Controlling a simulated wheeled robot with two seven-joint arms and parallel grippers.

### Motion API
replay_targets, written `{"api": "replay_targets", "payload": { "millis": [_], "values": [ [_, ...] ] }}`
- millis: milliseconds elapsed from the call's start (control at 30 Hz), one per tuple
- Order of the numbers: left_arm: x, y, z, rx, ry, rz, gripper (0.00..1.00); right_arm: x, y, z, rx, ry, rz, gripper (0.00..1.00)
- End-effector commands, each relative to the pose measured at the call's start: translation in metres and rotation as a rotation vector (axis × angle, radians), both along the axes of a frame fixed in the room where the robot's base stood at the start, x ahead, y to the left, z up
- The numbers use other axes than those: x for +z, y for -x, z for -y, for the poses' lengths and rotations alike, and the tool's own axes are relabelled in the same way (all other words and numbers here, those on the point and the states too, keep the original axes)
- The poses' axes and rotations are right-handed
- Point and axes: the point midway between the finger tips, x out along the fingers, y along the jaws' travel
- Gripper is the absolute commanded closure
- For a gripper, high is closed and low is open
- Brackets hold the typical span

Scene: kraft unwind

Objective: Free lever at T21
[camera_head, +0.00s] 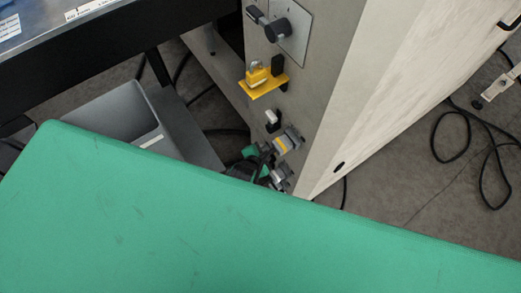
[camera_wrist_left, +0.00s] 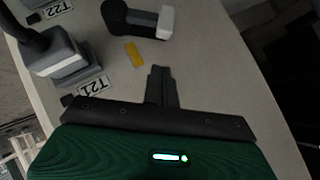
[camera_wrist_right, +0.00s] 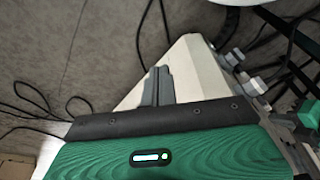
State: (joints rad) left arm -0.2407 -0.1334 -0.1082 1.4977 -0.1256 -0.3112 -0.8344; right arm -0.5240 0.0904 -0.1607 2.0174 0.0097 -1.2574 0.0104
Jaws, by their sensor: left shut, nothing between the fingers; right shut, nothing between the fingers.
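In the left wrist view, a label reading T21 (camera_wrist_left: 95,88) lies on the pale panel (camera_wrist_left: 205,65) beside a grey block (camera_wrist_left: 58,58) with a thick dark curved piece on it. I cannot tell which part of it is the lever. My left gripper (camera_wrist_left: 160,70) is shut and empty, right of the T21 label and apart from the block. In the head view my left gripper (camera_head: 262,156) is low beside the cabinet's grey fittings (camera_head: 288,140), partly hidden. My right gripper (camera_wrist_right: 158,70) is shut and empty, with the cabinet edge behind it.
A T22 label (camera_wrist_left: 57,9), a dark handle with a white end (camera_wrist_left: 145,19) and a yellow tag (camera_wrist_left: 134,54) are nearby. A grey bin (camera_head: 112,118) stands left. Black cables (camera_head: 487,150) lie on the floor.

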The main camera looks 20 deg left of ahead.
Motion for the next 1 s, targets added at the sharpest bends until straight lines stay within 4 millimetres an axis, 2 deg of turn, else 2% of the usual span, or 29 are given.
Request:
{"api": "replay_targets", "payload": {
  "millis": [33,233,733,1000],
  "values": [
    [-0.011,-0.002,-0.008,0.001,-0.006,-0.003,1.00,0.002,-0.001,0.000,0.000,0.000,0.005,1.00],
    [-0.026,-0.009,-0.017,0.000,-0.004,-0.002,1.00,0.012,-0.002,0.000,0.000,-0.002,0.015,1.00],
    [-0.027,-0.011,-0.020,-0.001,0.002,-0.006,1.00,0.017,-0.002,0.001,0.000,-0.002,0.017,1.00],
    [-0.029,-0.014,-0.025,-0.001,0.059,-0.053,1.00,-0.016,0.004,0.000,0.000,0.004,-0.023,1.00]
  ]
}}
